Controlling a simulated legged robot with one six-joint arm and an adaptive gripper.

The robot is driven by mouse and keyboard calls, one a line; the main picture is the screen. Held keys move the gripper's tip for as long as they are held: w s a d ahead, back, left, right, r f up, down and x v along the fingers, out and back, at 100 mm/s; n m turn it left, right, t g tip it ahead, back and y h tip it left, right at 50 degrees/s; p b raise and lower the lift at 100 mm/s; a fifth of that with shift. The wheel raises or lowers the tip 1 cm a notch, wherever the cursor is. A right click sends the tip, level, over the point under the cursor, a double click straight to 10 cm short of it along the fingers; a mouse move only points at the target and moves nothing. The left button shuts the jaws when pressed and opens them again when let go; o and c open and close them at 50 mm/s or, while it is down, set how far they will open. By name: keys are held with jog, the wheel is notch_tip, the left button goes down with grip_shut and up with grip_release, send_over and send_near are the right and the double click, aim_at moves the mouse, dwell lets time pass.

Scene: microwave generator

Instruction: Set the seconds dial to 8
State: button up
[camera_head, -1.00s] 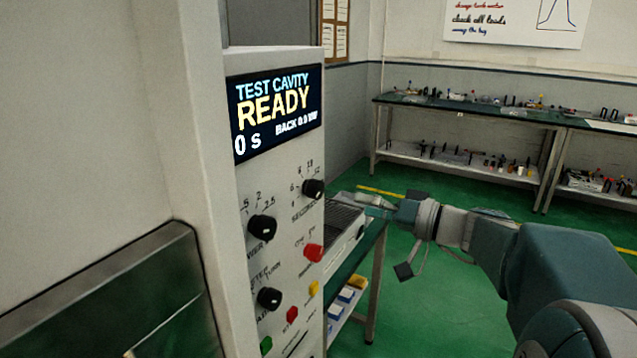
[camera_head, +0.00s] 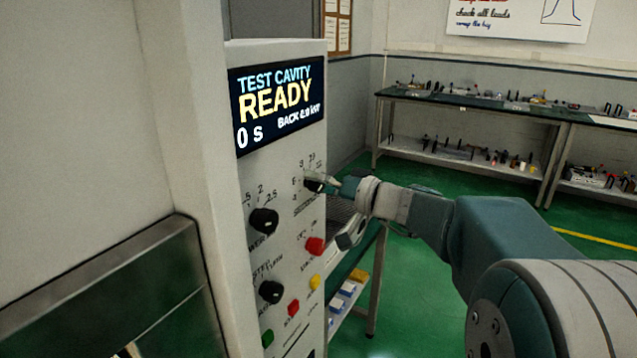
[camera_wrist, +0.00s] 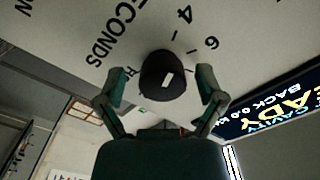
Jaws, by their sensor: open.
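The seconds dial (camera_head: 313,184) is a black round knob at the upper right of the panel, below the display. In the wrist view the dial (camera_wrist: 164,76) shows a white pointer mark, with the figures 4 and 6 and the word SECONDS printed around it. My gripper (camera_wrist: 160,88) is open, with one finger on each side of the dial and a gap visible at both sides. The display (camera_head: 281,108) reads TEST CAVITY READY and 0 s.
Another black knob (camera_head: 264,221) lies lower left of the dial, with a third black knob (camera_head: 270,292) below. A workbench (camera_head: 480,107) stands far behind; the green floor to the right is clear.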

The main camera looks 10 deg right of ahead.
jog(key=shift+c, duration=0.3)
jog(key=c, duration=1.1)
jog(key=shift+m, duration=0.4)
jog(key=m, duration=0.3)
jog(key=shift+f+m, duration=0.1)
jog(key=shift+m, duration=0.3)
jog(key=m, duration=0.4)
jog(key=shift+f, duration=0.1)
jog(key=m, duration=0.9)
jog(key=shift+s+f, duration=0.1)
jog(key=shift+f, duration=0.05)
